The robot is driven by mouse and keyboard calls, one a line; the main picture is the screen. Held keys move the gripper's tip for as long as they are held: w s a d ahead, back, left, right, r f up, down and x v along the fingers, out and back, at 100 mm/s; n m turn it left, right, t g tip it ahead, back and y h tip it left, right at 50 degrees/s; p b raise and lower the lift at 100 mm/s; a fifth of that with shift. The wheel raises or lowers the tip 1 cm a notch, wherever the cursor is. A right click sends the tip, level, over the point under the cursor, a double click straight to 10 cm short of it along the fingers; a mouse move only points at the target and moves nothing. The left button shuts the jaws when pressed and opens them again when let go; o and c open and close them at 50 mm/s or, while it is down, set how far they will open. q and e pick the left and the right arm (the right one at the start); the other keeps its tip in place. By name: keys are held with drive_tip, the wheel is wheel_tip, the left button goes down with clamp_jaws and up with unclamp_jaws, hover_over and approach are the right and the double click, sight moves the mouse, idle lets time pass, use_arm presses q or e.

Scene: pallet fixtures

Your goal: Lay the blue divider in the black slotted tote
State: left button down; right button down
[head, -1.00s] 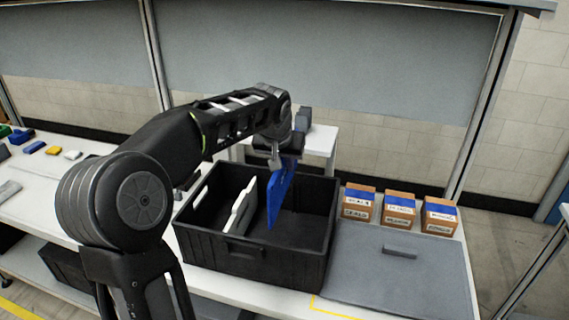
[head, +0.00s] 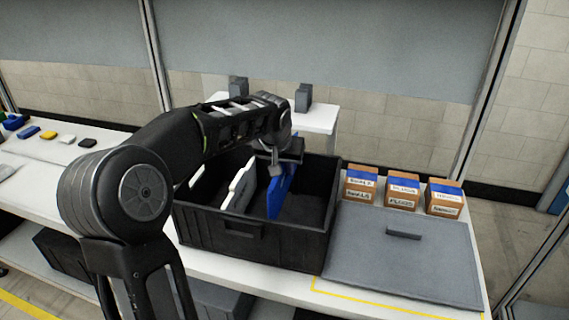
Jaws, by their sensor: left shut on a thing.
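The black slotted tote (head: 250,252) stands open on the white bench in the head view. A white divider (head: 239,187) stands in it, left of the middle. The blue divider (head: 279,196) is upright and slightly tilted, right of the white one, with its lower part inside the tote. My left gripper (head: 279,170) is above the tote and shut on the upper part of the blue divider. Its fingers are partly hidden. I cannot tell whether the divider's lower edge sits in a slot. My right gripper is not in view.
A grey lid-like panel (head: 440,266) with a handle lies right of the tote. Several small boxes with blue tape (head: 402,190) stand behind it. A small white table (head: 318,117) with grey blocks is behind the tote. Small coloured pieces (head: 48,135) lie at the far left.

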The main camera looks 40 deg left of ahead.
sight(281, 182)
use_arm(q)
drive_tip(key=shift+f+b, duration=3.05)
drive_tip(key=shift+f, duration=0.8)
drive_tip(key=shift+f+b, duration=0.6)
drive_tip(key=shift+b, duration=0.15)
drive_tip(key=c, duration=1.3)
unclamp_jaws()
drive_tip(key=shift+b+v, duration=0.3)
drive_tip(key=shift+v, duration=3.6)
